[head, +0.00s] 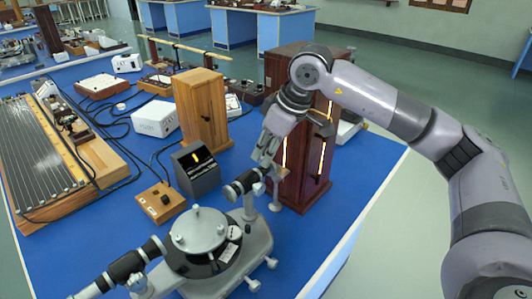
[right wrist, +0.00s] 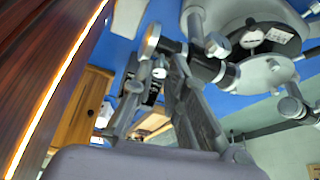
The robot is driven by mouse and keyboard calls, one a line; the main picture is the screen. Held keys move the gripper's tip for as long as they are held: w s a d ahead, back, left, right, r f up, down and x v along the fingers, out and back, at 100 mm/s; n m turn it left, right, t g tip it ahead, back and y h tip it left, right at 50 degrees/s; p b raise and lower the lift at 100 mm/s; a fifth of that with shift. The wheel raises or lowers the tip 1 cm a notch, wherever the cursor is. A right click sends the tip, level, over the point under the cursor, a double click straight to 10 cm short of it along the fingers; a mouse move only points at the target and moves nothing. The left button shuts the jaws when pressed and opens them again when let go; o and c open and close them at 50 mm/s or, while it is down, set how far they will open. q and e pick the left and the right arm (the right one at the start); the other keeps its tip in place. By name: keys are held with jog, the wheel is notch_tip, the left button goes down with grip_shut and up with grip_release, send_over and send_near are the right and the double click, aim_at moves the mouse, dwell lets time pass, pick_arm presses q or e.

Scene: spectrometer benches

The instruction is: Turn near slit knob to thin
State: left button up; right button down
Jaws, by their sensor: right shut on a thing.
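The spectrometer (head: 200,232) stands on the blue bench. Its black-and-grey tube (head: 246,183), with the slit end, points up and right toward a dark wooden lamp housing. My right gripper (head: 265,160) reaches down at that slit end, close to the housing. In the right wrist view my fingers (right wrist: 158,75) are shut on a small pale round part at the slit end, which looks like the near slit knob (right wrist: 158,72). The fingers hide most of the knob in the head view, and its setting cannot be read. My left gripper is not in view.
The dark wooden housing (head: 287,75) with bright slots stands right beside my gripper. A lighter wooden box (head: 202,110), a dark meter box (head: 195,168) and a small wooden switch block (head: 161,202) are to the left. The bench is clear at the front right.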

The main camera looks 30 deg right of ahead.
dwell(0.3)
jog(key=c, duration=1.6)
grip_release()
jog(key=v, duration=1.2)
